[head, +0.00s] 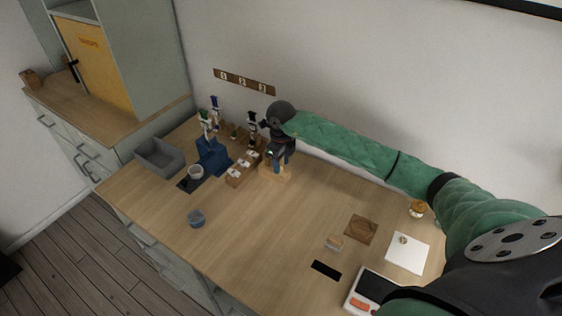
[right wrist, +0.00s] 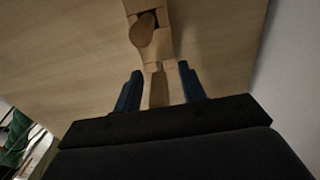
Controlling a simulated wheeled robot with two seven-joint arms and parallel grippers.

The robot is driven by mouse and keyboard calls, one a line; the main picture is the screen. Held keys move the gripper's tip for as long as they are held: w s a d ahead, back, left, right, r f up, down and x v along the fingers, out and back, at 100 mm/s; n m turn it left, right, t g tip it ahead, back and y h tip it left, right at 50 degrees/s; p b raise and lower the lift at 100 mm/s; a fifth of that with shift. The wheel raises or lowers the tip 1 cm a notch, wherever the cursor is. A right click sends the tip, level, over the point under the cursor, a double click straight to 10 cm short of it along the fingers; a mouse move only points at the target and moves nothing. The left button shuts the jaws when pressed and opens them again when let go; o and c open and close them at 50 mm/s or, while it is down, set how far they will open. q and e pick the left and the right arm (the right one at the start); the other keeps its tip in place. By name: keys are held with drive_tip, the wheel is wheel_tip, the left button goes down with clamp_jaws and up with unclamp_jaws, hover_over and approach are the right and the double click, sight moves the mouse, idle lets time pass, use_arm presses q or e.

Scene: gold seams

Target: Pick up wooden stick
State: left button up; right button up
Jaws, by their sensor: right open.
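My right gripper (head: 274,157) is over the back of the wooden table, pointing down at a small light wooden stand (head: 275,173). In the right wrist view its two blue fingers (right wrist: 160,76) are apart. Light wooden pieces (right wrist: 158,90) lie between and beyond them. One piece with a rounded end, which looks like the wooden stick (right wrist: 143,32), is just past the fingertips near the top edge. I cannot tell whether the fingers touch any wood. In the head view the gripper partly hides the stand and the stick. My left gripper is not in view.
Left of the gripper are a wooden block rack (head: 243,167), a blue holder (head: 212,157) and a grey bin (head: 160,157). A brown wooden board (head: 361,229) and white sheet (head: 408,253) lie right. The table's middle is clear.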

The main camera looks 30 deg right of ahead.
clamp_jaws()
drive_tip(key=shift+r, duration=0.15)
